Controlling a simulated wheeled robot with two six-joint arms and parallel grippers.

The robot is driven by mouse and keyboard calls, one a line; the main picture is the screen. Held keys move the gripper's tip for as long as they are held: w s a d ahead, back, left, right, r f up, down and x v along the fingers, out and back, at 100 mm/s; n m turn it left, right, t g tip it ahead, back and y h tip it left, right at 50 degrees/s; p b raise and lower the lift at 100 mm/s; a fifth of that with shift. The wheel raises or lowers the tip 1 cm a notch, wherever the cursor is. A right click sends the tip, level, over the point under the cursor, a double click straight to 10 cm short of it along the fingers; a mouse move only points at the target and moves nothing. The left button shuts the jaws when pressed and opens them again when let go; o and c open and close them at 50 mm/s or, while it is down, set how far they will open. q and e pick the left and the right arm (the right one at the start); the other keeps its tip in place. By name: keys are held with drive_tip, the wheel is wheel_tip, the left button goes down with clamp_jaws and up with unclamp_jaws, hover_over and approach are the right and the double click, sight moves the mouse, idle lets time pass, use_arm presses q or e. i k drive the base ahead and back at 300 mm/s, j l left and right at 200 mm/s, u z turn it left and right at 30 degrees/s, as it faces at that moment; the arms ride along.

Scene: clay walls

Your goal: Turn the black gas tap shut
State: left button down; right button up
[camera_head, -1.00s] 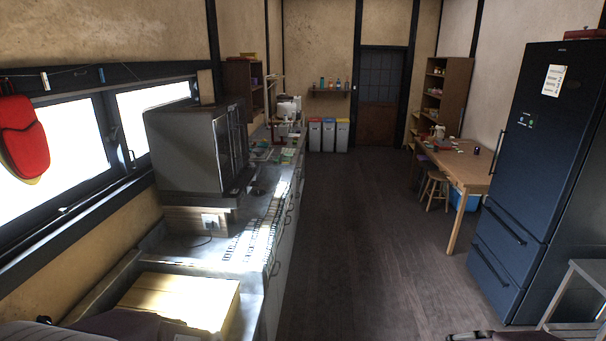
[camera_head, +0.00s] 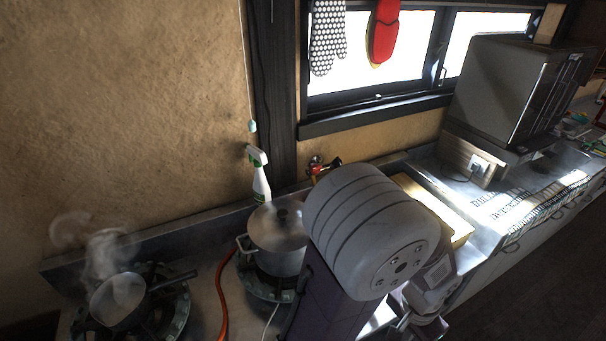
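A small fitting with red, yellow and dark parts (camera_head: 322,168) sits low on the wall, just right of the dark post. It may be the gas tap, but it is too small to make out a black handle or which way it is turned. My arm's large grey joint stands in front of the counter just below it and may hide part of it. An orange hose (camera_head: 222,300) runs along the counter between the two burners. No fingers of either gripper can be made out.
A steaming saucepan (camera_head: 118,298) stands on the left burner and a lidded pot (camera_head: 277,243) on the right one. A spray bottle (camera_head: 260,178) stands behind the pot. A yellow box (camera_head: 440,207) and a dish rack (camera_head: 530,205) are to the right.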

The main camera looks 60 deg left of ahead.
sight(337, 162)
drive_tip(key=u, duration=0.5)
drive_tip(key=k+u, duration=0.15)
drive_tip(key=u, duration=0.8)
drive_tip(key=k+u, duration=0.15)
drive_tip(key=u, duration=0.35)
